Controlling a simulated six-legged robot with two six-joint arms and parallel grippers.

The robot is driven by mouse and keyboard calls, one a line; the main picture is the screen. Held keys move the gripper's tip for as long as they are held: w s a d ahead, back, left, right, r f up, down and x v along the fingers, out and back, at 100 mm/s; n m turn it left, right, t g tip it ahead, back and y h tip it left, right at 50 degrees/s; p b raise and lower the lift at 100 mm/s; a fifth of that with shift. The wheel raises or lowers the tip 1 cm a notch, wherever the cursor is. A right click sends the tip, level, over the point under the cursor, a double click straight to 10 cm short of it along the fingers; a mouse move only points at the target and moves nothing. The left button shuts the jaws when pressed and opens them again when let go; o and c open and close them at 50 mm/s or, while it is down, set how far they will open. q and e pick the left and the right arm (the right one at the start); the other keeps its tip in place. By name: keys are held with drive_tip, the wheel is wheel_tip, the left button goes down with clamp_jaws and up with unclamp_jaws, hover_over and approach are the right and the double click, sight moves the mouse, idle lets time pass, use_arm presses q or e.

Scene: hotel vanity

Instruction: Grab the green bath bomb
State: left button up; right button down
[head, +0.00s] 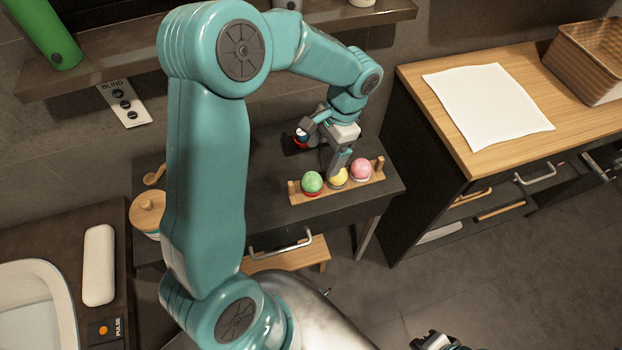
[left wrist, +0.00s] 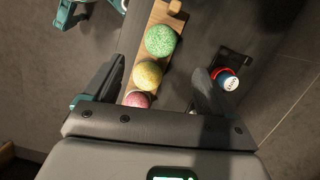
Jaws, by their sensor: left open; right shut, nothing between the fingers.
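The green bath bomb (head: 312,182) sits at the left end of a wooden rack (head: 344,189) on the dark vanity table, beside a yellow one (head: 338,177) and a pink one (head: 361,169). My left gripper (head: 324,152) is open and empty above the rack, and one finger hides part of the yellow one. In the left wrist view, the green bath bomb (left wrist: 160,40) lies just past the open fingertips (left wrist: 158,66). The yellow one (left wrist: 147,75) shows between the fingers. My right gripper (head: 436,342) is partly visible at the bottom edge, far from the rack.
A small red, white and blue item (left wrist: 228,81) stands on a dark holder behind the rack. A wooden-lidded jar (head: 147,212) is at the table's left. A wooden-topped cabinet (head: 455,140) with a white towel (head: 488,105) stands right. The tabletop left of the rack looks clear.

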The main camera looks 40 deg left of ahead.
use_arm(q)
drive_tip(key=x, duration=0.3)
hover_over(312, 182)
drive_tip(key=d, duration=0.1)
drive_tip(key=x, duration=0.5)
drive_tip(key=shift+w+d+f, duration=0.25)
drive_tip(key=shift+d, duration=0.05)
drive_tip(key=shift+c, duration=0.3)
drive_tip(key=c, duration=1.1)
drive_tip(key=shift+r, duration=0.15)
